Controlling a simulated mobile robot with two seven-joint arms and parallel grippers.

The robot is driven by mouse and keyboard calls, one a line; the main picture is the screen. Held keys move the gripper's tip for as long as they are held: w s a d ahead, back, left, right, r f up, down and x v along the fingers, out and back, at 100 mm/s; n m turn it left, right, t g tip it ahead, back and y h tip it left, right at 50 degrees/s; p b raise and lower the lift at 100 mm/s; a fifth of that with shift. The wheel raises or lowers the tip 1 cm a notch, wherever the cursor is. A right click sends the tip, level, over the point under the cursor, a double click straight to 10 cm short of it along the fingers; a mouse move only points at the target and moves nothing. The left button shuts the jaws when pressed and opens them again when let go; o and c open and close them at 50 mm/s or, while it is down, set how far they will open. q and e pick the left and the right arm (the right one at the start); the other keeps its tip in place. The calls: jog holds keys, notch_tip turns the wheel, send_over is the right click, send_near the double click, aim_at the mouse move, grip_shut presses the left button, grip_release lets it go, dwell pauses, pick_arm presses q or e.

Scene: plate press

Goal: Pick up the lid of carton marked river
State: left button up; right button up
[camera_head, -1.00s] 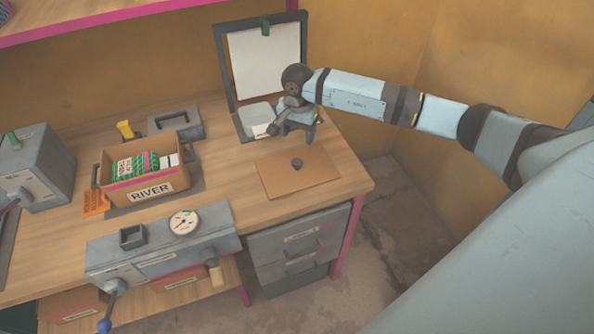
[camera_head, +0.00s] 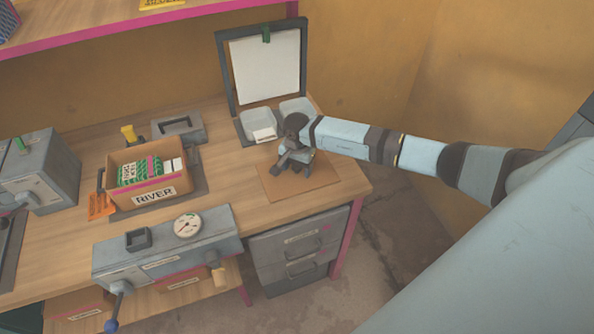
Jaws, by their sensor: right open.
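The lid (camera_head: 323,177) is a flat brown cardboard sheet lying on the right part of the workbench. Its dark knob, seen a second ago near the middle, is now hidden behind my right gripper. My right gripper (camera_head: 290,170) points down over the lid and is open; I cannot tell whether its fingers straddle the knob. The carton marked RIVER (camera_head: 128,198) stands open on the left of the bench, with green-patterned and white packs inside. My left gripper is out of view.
A gauge unit (camera_head: 214,244) with levers sits at the bench's front edge. Two trays (camera_head: 262,119) and a framed white board (camera_head: 265,68) stand behind the lid. A grey machine (camera_head: 52,165) is at the far left. Bare wood lies between carton and lid.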

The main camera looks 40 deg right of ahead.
jog(key=c, duration=1)
jog(key=shift+r, duration=0.15)
